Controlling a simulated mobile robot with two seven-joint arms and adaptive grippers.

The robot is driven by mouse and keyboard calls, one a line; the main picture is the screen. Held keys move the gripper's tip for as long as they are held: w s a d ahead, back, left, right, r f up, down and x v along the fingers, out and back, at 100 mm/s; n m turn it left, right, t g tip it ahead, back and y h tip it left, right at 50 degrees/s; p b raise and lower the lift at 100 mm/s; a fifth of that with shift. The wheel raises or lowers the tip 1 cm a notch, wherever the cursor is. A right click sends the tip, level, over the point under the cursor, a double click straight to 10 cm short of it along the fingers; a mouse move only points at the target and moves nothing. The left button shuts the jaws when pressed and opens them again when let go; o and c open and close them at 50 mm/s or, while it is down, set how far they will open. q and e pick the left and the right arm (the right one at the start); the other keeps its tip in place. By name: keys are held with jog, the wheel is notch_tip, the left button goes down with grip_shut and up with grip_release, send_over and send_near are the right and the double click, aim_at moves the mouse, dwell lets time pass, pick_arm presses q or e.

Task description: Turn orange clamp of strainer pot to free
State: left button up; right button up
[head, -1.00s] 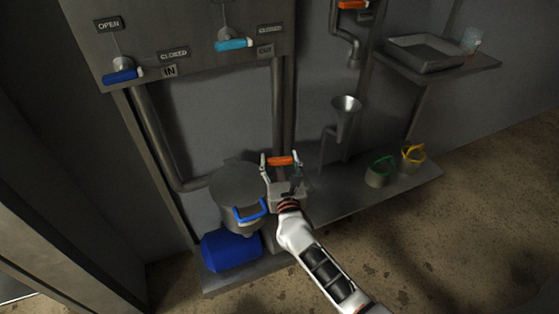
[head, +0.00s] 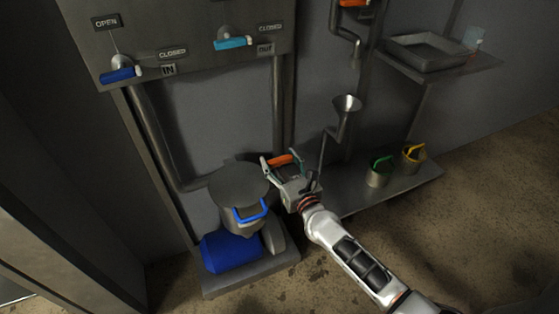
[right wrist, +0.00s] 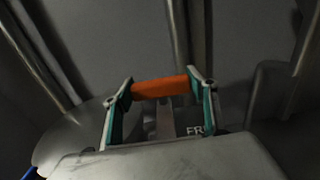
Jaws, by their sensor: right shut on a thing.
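The orange clamp (head: 281,160) is a short bar at the right side of the strainer pot (head: 238,186), a grey pot with a wide round lid and a blue handle at its front. My right gripper (head: 281,163) is shut on the orange clamp, one finger at each end. In the right wrist view the orange clamp (right wrist: 162,87) lies across between the two teal-lined fingertips of the gripper (right wrist: 162,92). A label starting "FR" shows below it, partly hidden by the gripper body. My left gripper is not in view.
A blue cylinder (head: 229,251) lies below the pot. Blue (head: 121,75) and cyan (head: 233,44) valve levers are on the wall panel. A funnel (head: 346,104), green-handled (head: 379,174) and yellow-handled (head: 413,156) cups and a shelf tray (head: 427,54) are at right.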

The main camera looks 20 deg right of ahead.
jog(key=o, duration=1.1)
jog(key=s, duration=1.2)
jog(key=shift+d, duration=0.3)
jog(key=shift+r, duration=0.1)
